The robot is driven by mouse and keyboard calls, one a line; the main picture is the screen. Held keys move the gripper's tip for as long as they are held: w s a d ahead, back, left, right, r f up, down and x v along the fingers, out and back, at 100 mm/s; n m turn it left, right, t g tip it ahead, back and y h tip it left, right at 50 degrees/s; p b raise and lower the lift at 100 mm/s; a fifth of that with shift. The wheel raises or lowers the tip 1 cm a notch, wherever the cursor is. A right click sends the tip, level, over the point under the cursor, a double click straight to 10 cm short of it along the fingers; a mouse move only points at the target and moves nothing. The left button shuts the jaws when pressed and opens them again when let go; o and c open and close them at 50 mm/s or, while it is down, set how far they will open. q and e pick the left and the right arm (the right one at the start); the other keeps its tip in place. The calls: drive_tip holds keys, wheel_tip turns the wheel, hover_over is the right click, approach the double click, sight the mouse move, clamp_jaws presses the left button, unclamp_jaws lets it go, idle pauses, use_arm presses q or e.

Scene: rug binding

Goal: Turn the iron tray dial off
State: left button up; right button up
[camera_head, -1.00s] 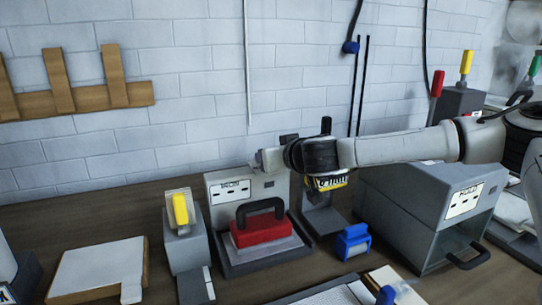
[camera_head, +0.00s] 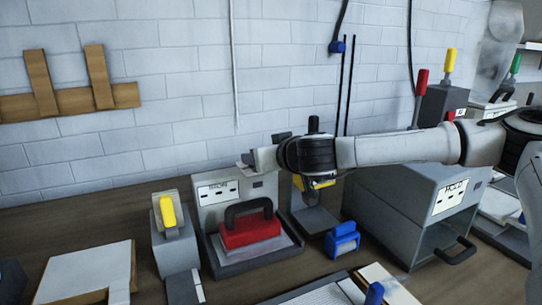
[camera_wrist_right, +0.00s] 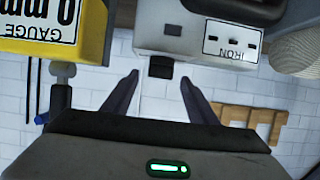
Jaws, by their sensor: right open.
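The iron tray (camera_head: 262,264) is a grey stand with an upright back panel (camera_head: 237,197) labelled IRON. A red iron (camera_head: 250,233) with a black handle rests on it. In the right wrist view, the panel (camera_wrist_right: 190,52) appears upside down, with a black knob (camera_wrist_right: 160,67), apparently the dial, at its edge. My right gripper (camera_wrist_right: 158,82) is open and empty, its fingertips apart on either side of the knob's line. I cannot tell whether they touch it. In the head view, my right gripper (camera_head: 252,160) is at the panel's top; the knob is not discernible there. My left gripper is not in view.
A yellow gauge block (camera_wrist_right: 55,30) is close beside the right gripper. A yellow-handled grey device (camera_head: 170,235) stands left of the iron tray. The brick wall is close behind.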

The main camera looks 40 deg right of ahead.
drive_tip(key=v, duration=0.7)
drive_tip(key=shift+s+b, duration=0.3)
drive_tip(key=shift+r, duration=0.1)
